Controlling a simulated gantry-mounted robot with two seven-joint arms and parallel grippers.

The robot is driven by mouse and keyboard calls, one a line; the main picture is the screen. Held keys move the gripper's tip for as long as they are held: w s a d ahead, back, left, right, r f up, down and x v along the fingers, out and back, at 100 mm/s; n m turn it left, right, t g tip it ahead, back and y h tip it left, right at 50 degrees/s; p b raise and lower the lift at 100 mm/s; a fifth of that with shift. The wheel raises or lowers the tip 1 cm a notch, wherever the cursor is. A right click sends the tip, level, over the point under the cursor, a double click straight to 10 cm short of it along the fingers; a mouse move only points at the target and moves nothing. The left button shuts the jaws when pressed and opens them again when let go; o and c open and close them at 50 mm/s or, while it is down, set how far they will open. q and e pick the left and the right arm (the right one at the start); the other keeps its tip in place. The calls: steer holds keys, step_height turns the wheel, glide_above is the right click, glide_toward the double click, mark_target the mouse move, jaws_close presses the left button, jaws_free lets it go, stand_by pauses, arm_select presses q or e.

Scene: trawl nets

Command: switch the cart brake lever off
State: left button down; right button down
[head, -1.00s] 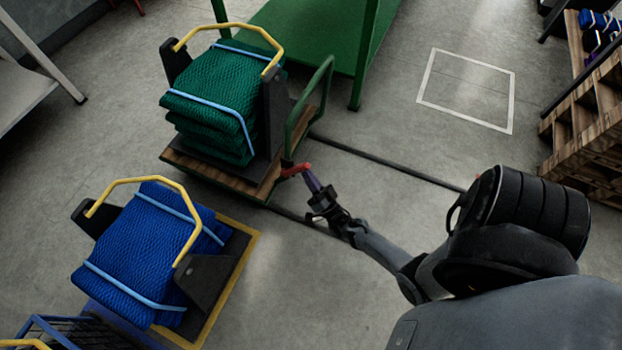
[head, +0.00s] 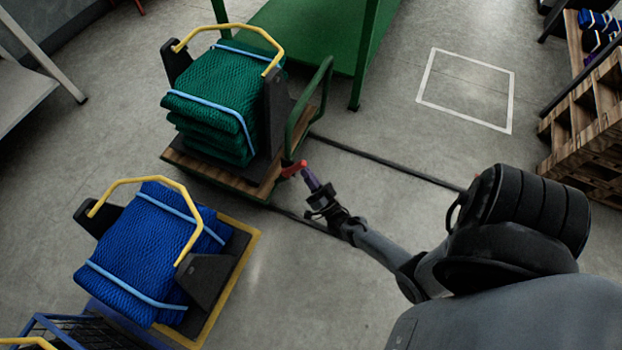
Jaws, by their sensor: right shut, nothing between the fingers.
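The cart (head: 181,160) is a wooden-decked platform with a green push handle (head: 312,98). It carries a stack of folded green net (head: 215,90). A red brake lever (head: 294,169) sticks out at the cart's near right corner, below the handle. My left gripper is not in view.
A blue net bundle (head: 145,240) with a yellow handle sits on a yellow-edged dark mat (head: 240,250) at lower left. Dark rails (head: 385,163) run along the floor by the cart. A white floor square (head: 468,88) is empty. Wooden pallets (head: 590,120) stand at right.

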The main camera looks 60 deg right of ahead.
steer(key=shift+w+r, duration=0.1)
steer(key=shift+r, duration=0.15)
steer(key=shift+w+r+p, duration=0.1)
steer(key=shift+r+p, duration=0.2)
steer(key=shift+p, duration=0.15)
steer(key=shift+f, duration=0.15)
stand_by(0.5)
steer(key=s+f+b, duration=0.3)
steer(key=f+b, duration=0.4)
steer(key=f, duration=0.1)
steer(key=shift+d+f, duration=0.15)
steer(key=shift+f, duration=0.05)
stand_by(0.7)
steer(key=shift+s, duration=0.1)
